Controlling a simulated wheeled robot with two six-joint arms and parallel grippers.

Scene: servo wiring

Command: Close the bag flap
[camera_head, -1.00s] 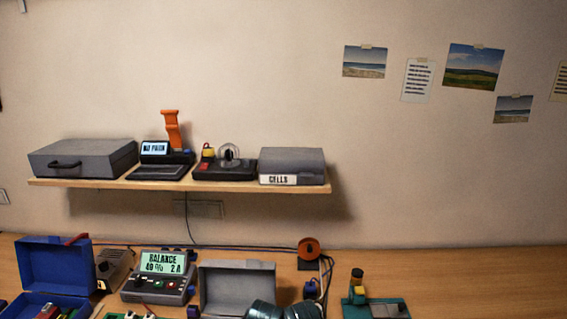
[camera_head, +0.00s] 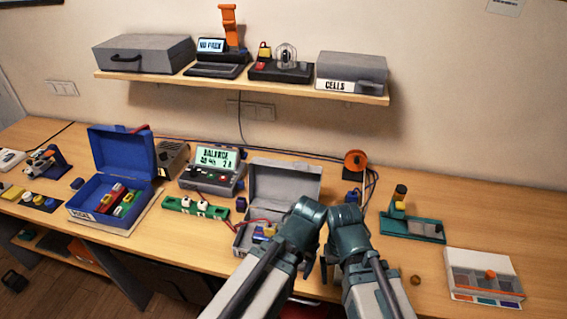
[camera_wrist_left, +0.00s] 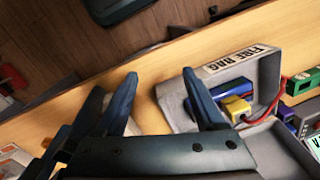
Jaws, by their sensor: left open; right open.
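The grey fire bag (camera_head: 238,243) stands open on the bench. Its flap (camera_head: 284,180) stands up at the back. In the left wrist view, the bag (camera_wrist_left: 175,100) bears a FIRE BAG label and holds a blue pack (camera_wrist_left: 225,90) with a yellow plug (camera_wrist_left: 236,107). A red lead (camera_head: 256,220) runs out over its side. My right gripper (camera_head: 325,268) is open just right of the bag, partly hidden by my arms.
A green board (camera_head: 195,207), a charger (camera_head: 212,172) and an open blue case (camera_head: 122,160) lie left of the bag. An orange spool (camera_head: 355,160) stands behind right. A green fixture (camera_head: 412,228) and a compartment tray (camera_head: 483,276) are to the right.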

